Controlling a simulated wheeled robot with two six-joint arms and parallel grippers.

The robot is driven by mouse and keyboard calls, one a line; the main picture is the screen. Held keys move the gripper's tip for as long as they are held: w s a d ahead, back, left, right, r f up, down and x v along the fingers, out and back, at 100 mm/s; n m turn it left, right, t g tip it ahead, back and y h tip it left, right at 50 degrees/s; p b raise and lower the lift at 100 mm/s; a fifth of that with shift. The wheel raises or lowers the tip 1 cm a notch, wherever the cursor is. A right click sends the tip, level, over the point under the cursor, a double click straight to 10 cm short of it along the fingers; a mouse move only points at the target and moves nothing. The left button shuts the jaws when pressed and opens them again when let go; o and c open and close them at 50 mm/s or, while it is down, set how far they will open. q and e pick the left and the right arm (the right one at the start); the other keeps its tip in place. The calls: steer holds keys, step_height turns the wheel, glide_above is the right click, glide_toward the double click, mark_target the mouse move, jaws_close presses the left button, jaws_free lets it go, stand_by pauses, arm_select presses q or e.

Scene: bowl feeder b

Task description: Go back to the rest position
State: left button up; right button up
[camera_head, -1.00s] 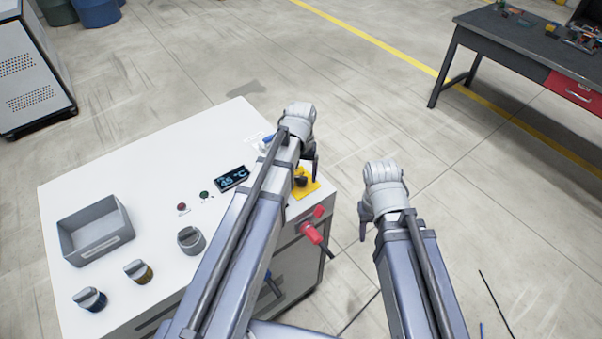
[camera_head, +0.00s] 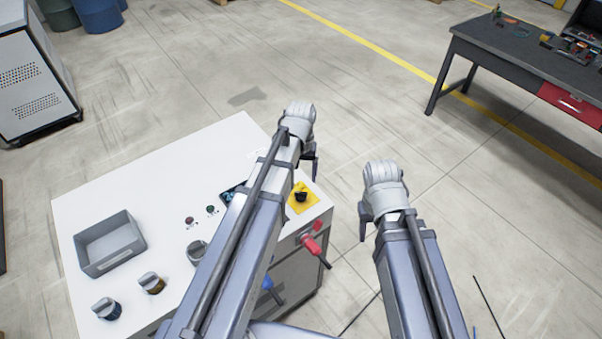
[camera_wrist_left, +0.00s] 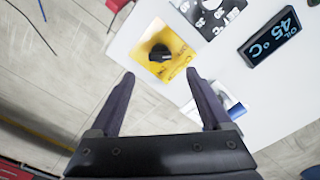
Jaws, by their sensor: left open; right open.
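My left gripper (camera_head: 311,168) is raised over the right end of the white machine (camera_head: 150,190), its fingers mostly hidden behind its own wrist in the head view. In the left wrist view my left gripper (camera_wrist_left: 160,75) has its two fingers spread with nothing between them. A black knob on a yellow plate (camera_wrist_left: 155,28) lies beyond the fingertips, apart from them. My right gripper (camera_head: 364,222) hangs to the right of the machine over bare floor, with nothing seen in it. Both arms reach forward from the bottom of the head view.
The machine top bears a grey tray (camera_head: 82,256), several knobs, small buttons and a display (camera_wrist_left: 272,34) partly hidden by my left arm. A workbench (camera_head: 500,55) stands back right; open floor lies between.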

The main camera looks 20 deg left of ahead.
arm_select(q)
steer(key=s+d+f+m+b, duration=0.2)
steer(key=s+d, duration=0.3)
steer(key=s, duration=0.2)
steer(key=s+d+f+m+y+b, duration=0.1)
steer(key=s+d+f+m+b, duration=0.1)
steer(key=s+d, duration=0.3)
steer(key=shift+s+d+f+m+b, duration=0.4)
steer(key=shift+s+m, duration=0.3)
steer(key=shift+s, duration=0.45)
